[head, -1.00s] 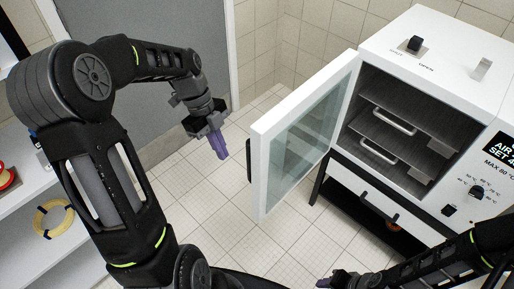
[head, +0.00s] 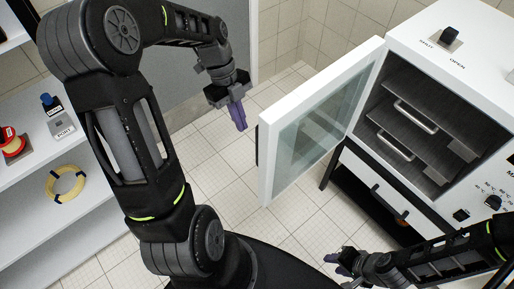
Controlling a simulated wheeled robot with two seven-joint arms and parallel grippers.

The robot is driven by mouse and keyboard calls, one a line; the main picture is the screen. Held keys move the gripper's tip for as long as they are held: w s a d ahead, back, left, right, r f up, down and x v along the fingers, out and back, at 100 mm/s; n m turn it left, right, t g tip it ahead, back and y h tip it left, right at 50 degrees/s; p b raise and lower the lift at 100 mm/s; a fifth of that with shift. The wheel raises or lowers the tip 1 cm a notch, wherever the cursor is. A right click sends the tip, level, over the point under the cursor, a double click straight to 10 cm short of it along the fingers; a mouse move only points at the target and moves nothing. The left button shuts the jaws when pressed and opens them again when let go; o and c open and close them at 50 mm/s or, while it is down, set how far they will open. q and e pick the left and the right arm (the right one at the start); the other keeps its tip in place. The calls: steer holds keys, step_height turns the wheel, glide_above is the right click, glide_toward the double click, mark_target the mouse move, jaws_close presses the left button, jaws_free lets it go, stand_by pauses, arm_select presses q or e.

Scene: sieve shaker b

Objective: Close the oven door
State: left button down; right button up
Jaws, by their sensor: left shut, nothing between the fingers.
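The oven (head: 432,43) is a white cabinet at the right of the head view. Its door (head: 312,121), white-framed with a glass pane, stands wide open to the left, with a dark handle partly visible at its outer edge. My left gripper (head: 238,117) is shut and empty, pointing down, to the left of the door's outer edge and apart from it in the picture. My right gripper (head: 337,258) is low in the view, below the door and in front of the oven stand. Its fingers are too small and dark to tell open from shut.
Inside the oven are dark shelves with light handles (head: 416,118). Below it is a stand with a white drawer (head: 376,178). At the left, a white shelf unit (head: 30,215) holds a yellow ring (head: 66,185) and a red item (head: 12,141). Tiled floor is free around the door.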

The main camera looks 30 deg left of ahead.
arm_select(q)
steer(key=s+d+f+p, duration=0.1)
steer(key=d+f+p, duration=0.1)
steer(key=d+f, duration=0.4)
steer(key=shift+s+d+f+p, duration=0.25)
steer(key=shift+s+f+p, duration=0.1)
steer(key=shift+f, duration=0.1)
